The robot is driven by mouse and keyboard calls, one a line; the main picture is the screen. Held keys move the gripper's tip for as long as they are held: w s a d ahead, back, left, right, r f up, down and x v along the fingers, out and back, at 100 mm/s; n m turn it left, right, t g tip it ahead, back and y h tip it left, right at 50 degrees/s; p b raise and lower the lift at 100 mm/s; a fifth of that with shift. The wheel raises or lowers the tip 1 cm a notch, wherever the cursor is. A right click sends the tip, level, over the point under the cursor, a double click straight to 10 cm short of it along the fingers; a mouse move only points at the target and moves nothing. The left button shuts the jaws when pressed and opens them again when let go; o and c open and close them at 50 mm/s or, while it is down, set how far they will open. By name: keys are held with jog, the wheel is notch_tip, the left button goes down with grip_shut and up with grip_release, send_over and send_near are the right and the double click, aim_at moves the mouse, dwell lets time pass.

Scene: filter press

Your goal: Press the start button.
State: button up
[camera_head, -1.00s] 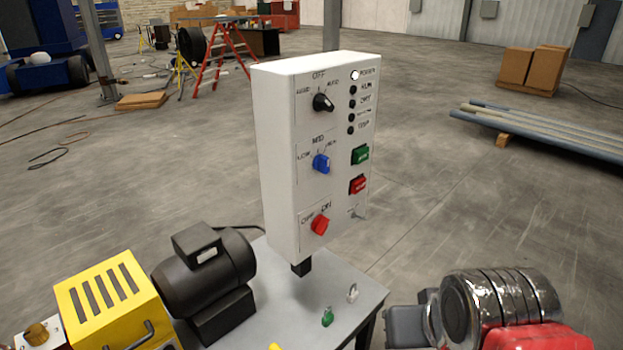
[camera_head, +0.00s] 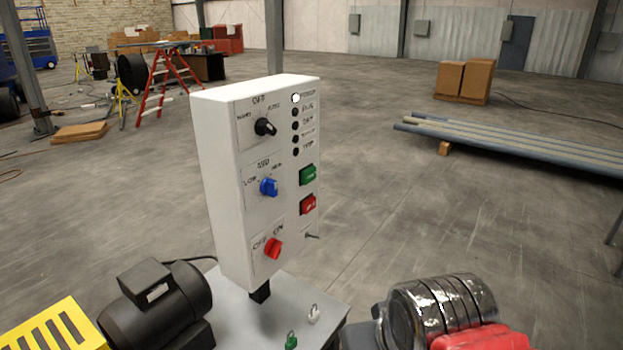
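A white control box (camera_head: 216,190) stands on a short post above a grey table, right of a black motor. A green push button (camera_head: 308,175) is on the right side of its front face, and its label is too small to read. A red push button (camera_head: 308,205) sits just below it. The face also has a black knob (camera_head: 265,127), a blue knob (camera_head: 268,187), a red knob (camera_head: 273,248) and a small toggle (camera_head: 312,236). The top indicator (camera_head: 296,98) is white; the lamps below are dark. My gripper is not in view.
The black motor (camera_head: 155,305) and a yellow slotted cover (camera_head: 50,330) are at lower left. A dark shiny banded cylinder with a red part (camera_head: 440,310) is at lower right; I cannot tell what it is. Pipes (camera_head: 500,145) and boxes (camera_head: 465,80) lie beyond open floor.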

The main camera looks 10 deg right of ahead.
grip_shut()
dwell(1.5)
